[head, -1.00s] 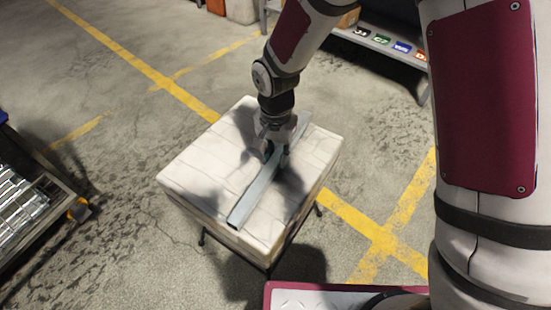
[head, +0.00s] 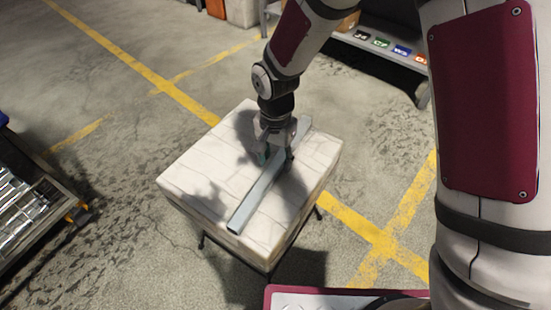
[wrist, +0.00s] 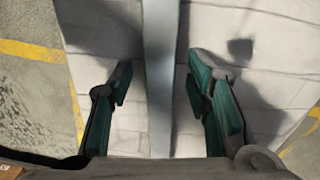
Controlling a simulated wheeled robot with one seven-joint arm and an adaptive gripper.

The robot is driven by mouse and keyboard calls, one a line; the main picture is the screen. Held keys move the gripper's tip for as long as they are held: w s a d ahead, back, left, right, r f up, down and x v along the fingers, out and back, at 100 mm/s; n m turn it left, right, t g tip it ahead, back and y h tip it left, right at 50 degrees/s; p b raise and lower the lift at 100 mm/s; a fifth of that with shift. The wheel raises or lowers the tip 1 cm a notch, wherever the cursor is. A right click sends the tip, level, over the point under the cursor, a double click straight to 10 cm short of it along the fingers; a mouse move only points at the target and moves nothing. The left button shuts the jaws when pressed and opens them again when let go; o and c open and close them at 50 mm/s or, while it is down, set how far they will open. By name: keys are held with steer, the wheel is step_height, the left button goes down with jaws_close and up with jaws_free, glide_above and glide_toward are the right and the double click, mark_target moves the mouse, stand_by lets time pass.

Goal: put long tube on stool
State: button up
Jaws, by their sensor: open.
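The long tube (head: 259,194) is a grey, square-section bar. It lies flat and diagonally across the white, cushion-like top of the stool (head: 203,165). My gripper (head: 275,158) is open just above the tube, near its far half. In the wrist view the tube (wrist: 160,75) runs between the two spread green-padded fingers (wrist: 163,85), with a gap on each side. The stool top (wrist: 255,30) shows under it.
A rack or cart with shiny metal parts (head: 22,205) stands at the left edge. A shelf with coloured labels (head: 385,48) is at the back right. Yellow lines (head: 160,80) mark the concrete floor, which is clear around the stool.

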mark_target(276, 164)
step_height(276, 164, up, 11)
steer(key=p, duration=0.3)
steer(key=shift+r+p, duration=0.15)
steer(key=shift+p, duration=0.2)
steer(key=s+d+r+n, duration=0.2)
steer(key=s+d+r, duration=0.7)
steer(key=d+r, duration=0.5)
steer(key=s+d+r+n, duration=0.1)
steer(key=s+d, duration=0.3)
steer(key=s, duration=0.6)
steer(key=s+d+r+n, duration=0.2)
steer(key=s+d, duration=0.1)
steer(key=s, duration=0.7)
steer(key=shift+d+r, duration=0.2)
steer(key=shift+d, duration=0.15)
